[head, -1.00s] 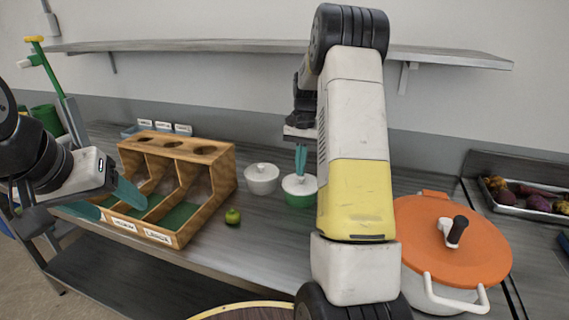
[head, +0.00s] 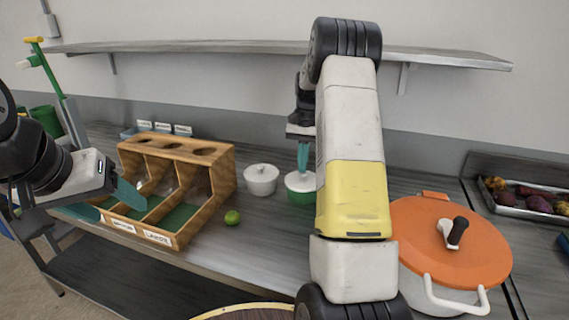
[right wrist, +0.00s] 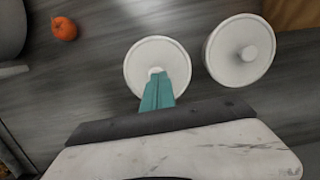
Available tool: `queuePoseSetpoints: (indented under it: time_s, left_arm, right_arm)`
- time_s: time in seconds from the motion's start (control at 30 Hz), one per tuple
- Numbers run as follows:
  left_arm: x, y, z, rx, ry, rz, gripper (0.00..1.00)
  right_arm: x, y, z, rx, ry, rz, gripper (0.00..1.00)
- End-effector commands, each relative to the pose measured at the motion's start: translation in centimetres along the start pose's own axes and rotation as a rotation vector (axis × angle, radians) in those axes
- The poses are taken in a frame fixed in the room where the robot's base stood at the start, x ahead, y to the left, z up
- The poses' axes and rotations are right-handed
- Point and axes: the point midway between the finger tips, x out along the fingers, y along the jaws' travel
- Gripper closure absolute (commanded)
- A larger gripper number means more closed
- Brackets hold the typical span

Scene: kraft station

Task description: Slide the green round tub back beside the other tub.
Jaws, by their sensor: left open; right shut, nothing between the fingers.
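The green round tub (head: 300,196) has a white lid and stands on the counter, its right side partly hidden by my right arm in the head view. The other tub (head: 261,181), white with a white lid, stands just left of it with a small gap. My right gripper (head: 303,168) is shut and empty, pointing down with its tips at the green tub's lid knob. In the right wrist view, my teal fingertips (right wrist: 157,88) overlap the near side of that lid (right wrist: 157,55); the other lid (right wrist: 240,50) is apart. My left gripper (head: 112,202) is open, by the wooden bin.
A wooden divided bin (head: 205,206) stands left of the tubs, with a green lime (head: 232,218) in front. A white pot with an orange lid (head: 430,240) stands at the right. An orange fruit (right wrist: 64,28) lies on the counter. A shelf (head: 270,47) hangs above.

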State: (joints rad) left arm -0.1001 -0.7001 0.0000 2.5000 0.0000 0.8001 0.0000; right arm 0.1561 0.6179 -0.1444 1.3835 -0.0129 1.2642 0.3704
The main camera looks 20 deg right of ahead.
Motion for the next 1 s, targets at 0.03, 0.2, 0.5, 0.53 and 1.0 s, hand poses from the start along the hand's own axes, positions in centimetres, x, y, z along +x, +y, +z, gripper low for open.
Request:
queuePoseSetpoints:
  time_s: [0.03,0.2,0.5,0.53,1.0]
  left_arm:
    - [0.0,0.0,0.0,0.0,0.0,0.0,0.35]
    - [0.0,0.0,0.0,0.0,0.0,0.0,0.35]
    - [0.0,0.0,0.0,0.0,0.0,0.0,0.35]
    - [0.0,0.0,0.0,0.0,0.0,0.0,0.35]
    - [0.0,0.0,0.0,0.0,0.0,0.0,0.35]
  right_arm:
    - [-0.3,0.1,0.0,0.002,-0.001,0.002,1.0]
    - [-0.7,0.2,0.3,0.002,-0.002,0.003,1.0]
    - [-1.2,0.3,-3.4,0.003,-0.001,0.003,1.0]
    - [-1.3,0.3,-3.9,0.002,-0.001,0.004,1.0]
    - [-2.5,0.2,-10.1,0.001,-0.001,0.002,1.0]
